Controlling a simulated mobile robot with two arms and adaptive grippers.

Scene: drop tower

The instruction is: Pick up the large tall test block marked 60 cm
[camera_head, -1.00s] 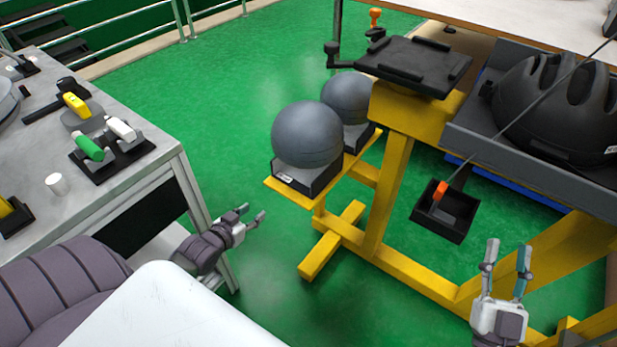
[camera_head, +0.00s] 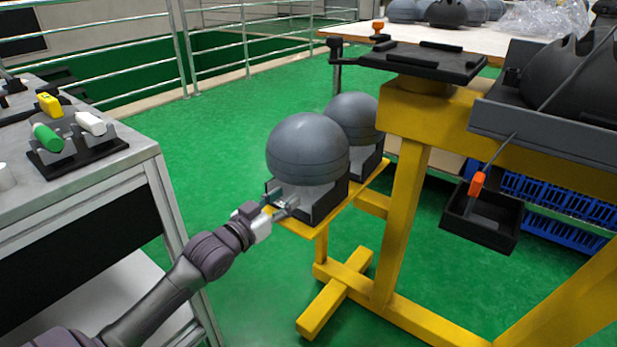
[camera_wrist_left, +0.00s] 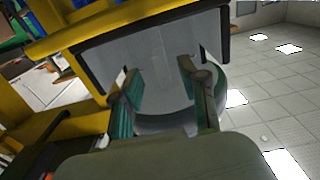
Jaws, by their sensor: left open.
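Two grey round-topped blocks stand in black holders on a yellow shelf. The nearer block (camera_head: 307,150) looks larger than the farther block (camera_head: 352,117). No 60 cm mark is readable, so I cannot tell which one bears it. My left gripper (camera_head: 281,207) is at the front of the nearer block's black holder (camera_head: 328,204), below the round top. In the left wrist view, its open teal-padded fingers (camera_wrist_left: 156,92) point at a grey surface framed by the dark holder, one finger towards each side. Contact cannot be told. My right gripper is out of view.
The yellow frame (camera_head: 405,215) carries a black platform (camera_head: 424,60) and a grey tray (camera_head: 540,130) at right. A small black box (camera_head: 482,222) hangs below. A grey workbench (camera_head: 120,168) with coloured tools stands at left. Green floor (camera_head: 215,120) lies open between.

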